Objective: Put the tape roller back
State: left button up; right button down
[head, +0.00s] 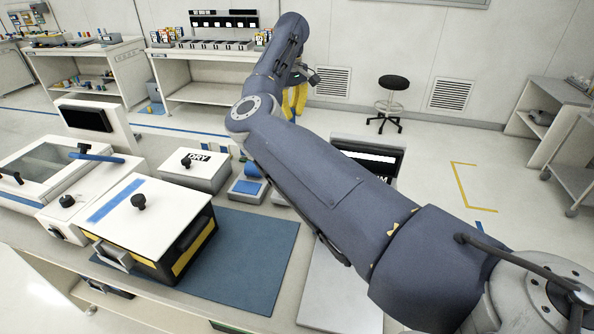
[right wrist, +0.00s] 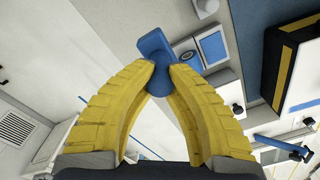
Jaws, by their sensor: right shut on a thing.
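My right gripper (head: 296,98) shows in the head view as yellow fingers beyond my right arm, raised above the far side of the bench. In the right wrist view its fingertips (right wrist: 162,74) are closed on a blue piece with a flat block-like head and a rounded lower part, which looks like the tape roller (right wrist: 153,46). The fingers hide part of it. In the head view the held piece is not clearly visible. A small grey stand with a blue pad (head: 249,188) sits on the bench, and it also shows in the right wrist view (right wrist: 212,46). My left gripper is not in view.
On the bench are a grey box marked DRY (head: 193,172), a white-lidded box with a black knob (head: 126,222), a blue mat (head: 258,262) and a machine with a blue bar handle (head: 98,157). A stool (head: 393,84) stands on open floor behind. My right arm hides the bench middle.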

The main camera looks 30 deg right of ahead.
notch_tip(320, 180, down, 18)
jog(key=shift+f, duration=0.15)
dwell(0.6)
jog(key=shift+f, duration=0.15)
jog(key=c, duration=1.5)
grip_release()
jog(key=shift+o, duration=0.2)
notch_tip(320, 180, up, 12)
jog(key=shift+r, duration=0.15)
jog(key=shift+d, duration=0.1)
